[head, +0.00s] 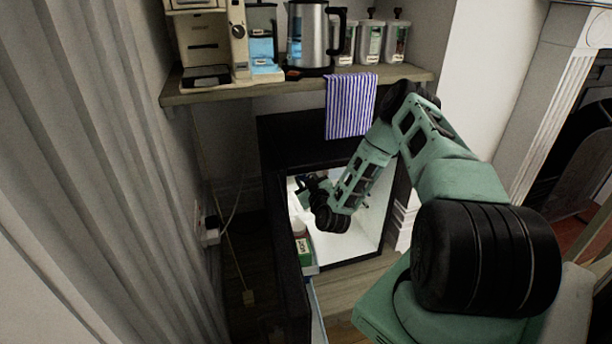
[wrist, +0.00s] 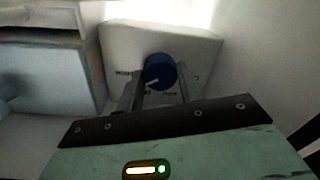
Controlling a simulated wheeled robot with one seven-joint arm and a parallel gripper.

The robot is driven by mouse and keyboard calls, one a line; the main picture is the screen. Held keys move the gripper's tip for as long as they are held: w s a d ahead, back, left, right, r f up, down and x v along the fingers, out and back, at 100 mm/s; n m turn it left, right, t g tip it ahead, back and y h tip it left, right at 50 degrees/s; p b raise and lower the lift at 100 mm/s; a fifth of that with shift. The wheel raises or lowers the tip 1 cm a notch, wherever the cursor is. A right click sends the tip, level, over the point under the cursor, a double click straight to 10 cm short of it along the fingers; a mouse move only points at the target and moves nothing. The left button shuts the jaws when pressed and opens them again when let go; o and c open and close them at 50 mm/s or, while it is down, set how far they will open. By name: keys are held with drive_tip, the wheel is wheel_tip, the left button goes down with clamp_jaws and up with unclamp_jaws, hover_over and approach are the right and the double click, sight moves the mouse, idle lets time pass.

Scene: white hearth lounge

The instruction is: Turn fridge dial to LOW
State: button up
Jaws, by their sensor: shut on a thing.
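The fridge (head: 382,213) stands open under the shelf, its dark door swung toward me on the left. My arm reaches into its lit white inside. In the wrist view a blue round dial (wrist: 159,71) sits on a pale panel (wrist: 120,40), with a light pointer line on its face. Part of a printed word shows left of the dial; the other marks are too small or hidden to read. My gripper (wrist: 160,88) is shut on the dial, one finger at each side. In the head view my gripper (head: 308,187) is small and dark inside the fridge.
Fridge walls and a pale boxy shape (wrist: 45,75) lie close around my gripper. A green-labelled item (head: 303,248) stands in the door rack. Above, a shelf (head: 270,89) holds a coffee machine, a kettle (head: 309,35), jars and a hanging striped towel (head: 350,104).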

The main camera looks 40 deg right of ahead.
drive_tip(key=n+p, duration=0.1)
drive_tip(key=n, duration=0.2)
drive_tip(key=shift+w+a+r+n+p, duration=0.1)
drive_tip(key=shift+r+n+p, duration=0.1)
drive_tip(key=shift+n+p, duration=0.2)
drive_tip(key=n+p, duration=0.1)
drive_tip(key=n, duration=0.3)
drive_tip(key=shift+g, duration=0.3)
drive_tip(key=n, duration=0.4)
drive_tip(key=shift+f+n, duration=0.1)
drive_tip(key=shift+n, duration=0.2)
drive_tip(key=shift+n+h, duration=0.3)
drive_tip(key=shift+n, duration=1.4)
drive_tip(key=o, duration=1)
